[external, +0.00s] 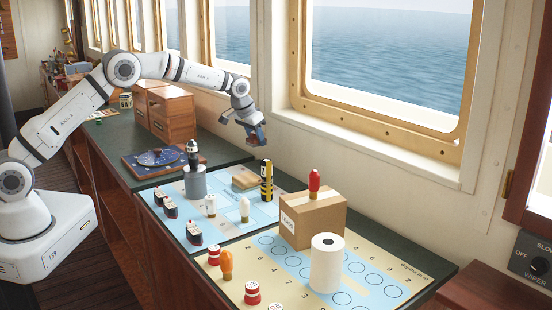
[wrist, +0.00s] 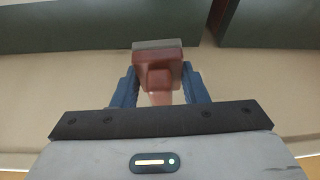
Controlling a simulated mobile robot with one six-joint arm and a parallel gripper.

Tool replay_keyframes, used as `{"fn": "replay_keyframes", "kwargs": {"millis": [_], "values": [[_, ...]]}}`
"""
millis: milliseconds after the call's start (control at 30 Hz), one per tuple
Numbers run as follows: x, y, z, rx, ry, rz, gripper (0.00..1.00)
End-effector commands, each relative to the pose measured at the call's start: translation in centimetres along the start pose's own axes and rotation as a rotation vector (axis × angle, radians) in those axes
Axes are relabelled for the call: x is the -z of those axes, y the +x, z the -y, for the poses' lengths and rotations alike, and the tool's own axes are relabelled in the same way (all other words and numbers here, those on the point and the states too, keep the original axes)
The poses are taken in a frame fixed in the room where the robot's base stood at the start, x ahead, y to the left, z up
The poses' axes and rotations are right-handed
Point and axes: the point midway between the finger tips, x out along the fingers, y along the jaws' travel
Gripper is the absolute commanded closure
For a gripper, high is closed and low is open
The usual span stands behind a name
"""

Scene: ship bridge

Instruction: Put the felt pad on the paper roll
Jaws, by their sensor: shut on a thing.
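My gripper (external: 254,126) is raised above the counter near the window wall, behind and left of the cardboard box. In the wrist view its blue fingers (wrist: 160,88) are shut on the felt pad (wrist: 158,65), a reddish-brown block with a grey layer at its far end. The pad is small and partly hidden by the fingers in the external view. The white paper roll (external: 326,268) stands upright on the cream and blue chart at the front right, well apart from my gripper. Its top shows a dark core hole and is bare.
A cardboard box (external: 312,219) with a red bottle-shaped piece (external: 314,183) on top stands right behind the roll. A black and yellow post (external: 266,181), a grey cylinder (external: 195,183) and several small pieces stand on the blue chart. Wooden drawers (external: 170,113) stand at the back.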

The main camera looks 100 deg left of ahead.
Motion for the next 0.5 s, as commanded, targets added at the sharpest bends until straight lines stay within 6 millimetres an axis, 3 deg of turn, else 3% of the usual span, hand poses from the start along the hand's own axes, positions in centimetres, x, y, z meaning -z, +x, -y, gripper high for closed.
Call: {"fn": "replay_keyframes", "kwargs": {"millis": [267,500], "values": [[0.9,-2.1,0.0,-0.001,-0.001,-0.004,0.83],[4.0,-9.5,0.1,-0.001,-0.002,-0.007,0.83]]}}
